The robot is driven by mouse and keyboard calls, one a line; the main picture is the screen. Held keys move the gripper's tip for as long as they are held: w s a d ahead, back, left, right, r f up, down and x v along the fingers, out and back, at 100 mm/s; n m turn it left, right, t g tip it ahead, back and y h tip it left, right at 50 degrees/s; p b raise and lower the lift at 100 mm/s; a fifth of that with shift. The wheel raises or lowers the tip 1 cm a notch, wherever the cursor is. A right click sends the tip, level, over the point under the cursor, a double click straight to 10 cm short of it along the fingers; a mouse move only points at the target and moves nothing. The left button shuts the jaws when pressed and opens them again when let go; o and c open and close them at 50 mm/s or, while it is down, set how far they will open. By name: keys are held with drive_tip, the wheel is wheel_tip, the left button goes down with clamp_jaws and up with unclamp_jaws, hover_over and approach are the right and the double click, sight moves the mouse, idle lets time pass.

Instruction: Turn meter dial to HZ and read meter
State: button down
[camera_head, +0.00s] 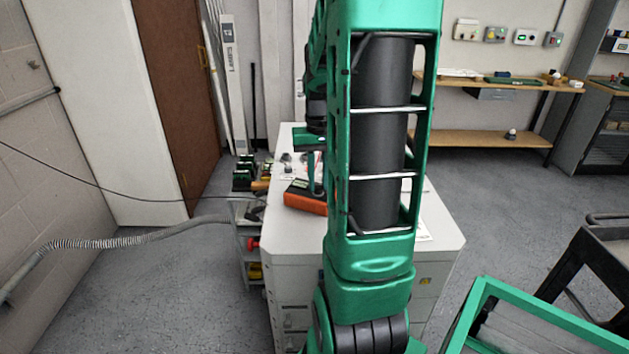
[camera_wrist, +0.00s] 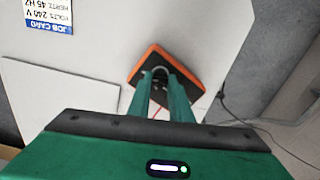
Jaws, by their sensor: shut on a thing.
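The meter, an orange-edged box with a dark face, lies on the white cabinet top (camera_head: 283,240). Its orange side (camera_head: 304,203) shows in the head view, left of my arm. In the wrist view the meter's orange rim (camera_wrist: 136,73) shows under my fingers. My gripper (camera_wrist: 160,76) is shut on the meter's dial (camera_wrist: 159,69), a greyish round part between the fingertips. My fingers cover much of the face, so the dial setting and any reading are hidden. In the head view my gripper (camera_head: 317,187) points down at the meter.
A job card (camera_wrist: 48,14) reading 240 V and 45 HZ lies on the top. A thin dark lead (camera_wrist: 232,112) runs beside the meter. A shelf cart (camera_head: 249,243) stands left of the cabinet; a green-framed bin (camera_head: 520,310) is at front right.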

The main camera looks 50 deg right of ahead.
drive_tip(key=c, duration=1.6)
unclamp_jaws()
wheel_tip(320, 180, up, 11)
drive_tip(key=shift+w+f, duration=0.1)
drive_tip(key=s+a+f, duration=0.2)
drive_tip(key=s+a, duration=0.2)
drive_tip(key=a, duration=0.1)
drive_tip(key=s+a+f+n, duration=0.1)
drive_tip(key=s+a+f, duration=0.2)
drive_tip(key=s+a, duration=0.2)
drive_tip(key=s+a+f+n, duration=0.1)
drive_tip(key=s+a+f, duration=0.2)
drive_tip(key=a, duration=0.3)
drive_tip(key=shift+s+a, duration=0.2)
drive_tip(key=shift+s, duration=0.6)
